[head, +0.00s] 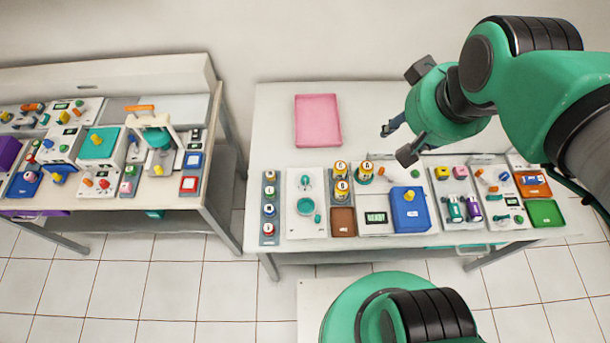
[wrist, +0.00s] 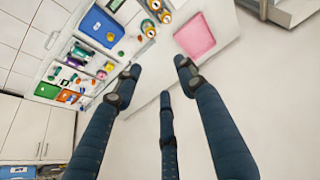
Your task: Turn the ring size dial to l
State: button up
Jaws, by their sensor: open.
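My gripper (head: 396,142) hangs open and empty above the back of the right table, right of the pink tray. In the wrist view my gripper (wrist: 161,76) shows its dark fingers spread apart with nothing between them. A white panel (head: 306,228) at the table's left carries a teal round knob (head: 305,206) and a smaller teal part above it. Several yellow-topped lettered posts (head: 341,188) stand to its right. I cannot tell which of these is the ring size dial, and its marks are too small to read. My gripper is apart from all of them.
A pink tray (head: 318,120) lies at the back of the table. A blue box (head: 410,215) with a yellow knob, a display (head: 376,218) and a green tray (head: 544,213) line the front. A second cluttered table (head: 175,110) stands left. The table's back area is mostly clear.

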jog(key=w+a+f+g, duration=0.1)
jog(key=w+a+f, duration=0.3)
jog(key=w+f, duration=0.15)
jog(key=n+g, duration=0.3)
jog(key=g, duration=0.1)
send_over(305, 177)
notch_tip(305, 177, down, 24)
jog(key=shift+f, duration=0.15)
jog(key=shift+f, duration=0.15)
notch_tip(305, 177, down, 14)
jog(key=shift+r+b, duration=0.25)
jog(key=shift+b, duration=0.95)
grip_shut()
